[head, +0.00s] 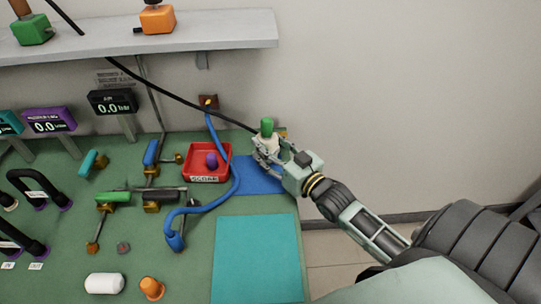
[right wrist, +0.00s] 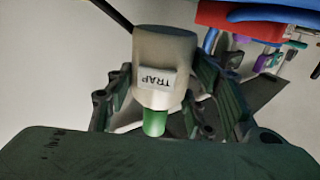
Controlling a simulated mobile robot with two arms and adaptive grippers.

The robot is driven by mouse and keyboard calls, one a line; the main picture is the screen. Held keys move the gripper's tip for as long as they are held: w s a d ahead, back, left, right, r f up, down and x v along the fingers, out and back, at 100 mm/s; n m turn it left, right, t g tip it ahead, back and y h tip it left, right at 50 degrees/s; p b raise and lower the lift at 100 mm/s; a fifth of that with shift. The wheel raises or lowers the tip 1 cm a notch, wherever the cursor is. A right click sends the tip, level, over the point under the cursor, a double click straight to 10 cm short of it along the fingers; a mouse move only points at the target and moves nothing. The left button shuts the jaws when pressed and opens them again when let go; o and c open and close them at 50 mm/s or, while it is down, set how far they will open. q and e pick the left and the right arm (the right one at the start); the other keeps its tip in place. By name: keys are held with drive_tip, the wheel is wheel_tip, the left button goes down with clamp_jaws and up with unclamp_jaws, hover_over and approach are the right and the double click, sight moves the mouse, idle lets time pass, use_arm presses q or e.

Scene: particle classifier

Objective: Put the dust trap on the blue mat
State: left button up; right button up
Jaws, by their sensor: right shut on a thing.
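The dust trap (head: 267,128) is a pale cylinder with a green end and a label reading "TRAP". My right gripper (head: 270,150) is shut on it near the back right edge of the green bench. In the right wrist view the trap (right wrist: 165,58) sits between the gripper's fingers, label facing the camera, green end toward the palm. The blue mat (head: 262,184) lies just below the gripper in the head view, partly hidden by it. I cannot tell how high the trap is above the mat. My left gripper is not in view.
A red tray (head: 190,174) with a purple piece stands left of the blue mat. A blue hose (head: 207,205) curves around it. A black cable (head: 190,103) runs down toward the trap. A teal mat (head: 257,260) lies in front, bare. A shelf (head: 215,30) hangs above.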

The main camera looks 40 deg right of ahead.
drive_tip(key=shift+f, duration=1.8)
drive_tip(key=o, duration=1.4)
drive_tip(key=shift+f, duration=0.15)
drive_tip(key=shift+c, duration=0.2)
drive_tip(key=s, duration=1.2)
drive_tip(key=shift+d+b, duration=0.45)
drive_tip(key=shift+s, duration=0.1)
